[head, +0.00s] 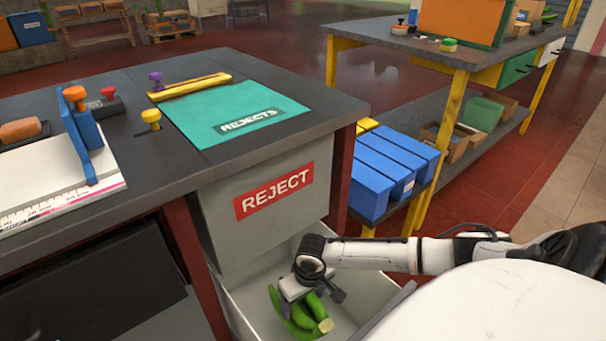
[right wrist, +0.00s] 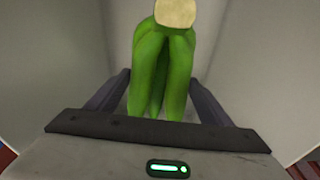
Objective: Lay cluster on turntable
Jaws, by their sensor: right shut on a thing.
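A cluster of green bananas (head: 299,317) with a pale cut stem end is low in the head view, inside the open reject bin (head: 345,292). My right gripper (head: 308,294) reaches in from the right and is shut on the cluster. In the right wrist view the cluster (right wrist: 163,68) is between the two dark fingers, its pale cut end at the top and its fruit toward the palm. I cannot tell whether the cluster touches the bin's floor. No turntable is recognisable in either view. My left gripper is not in view.
A dark workbench (head: 265,75) with a teal REJECTS mat (head: 235,108) stands above the bin. A grey panel labelled REJECT (head: 274,191) rises behind the cluster. Blue boxes (head: 385,170) sit on a low shelf to the right. A blue upright tool (head: 80,125) stands at left.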

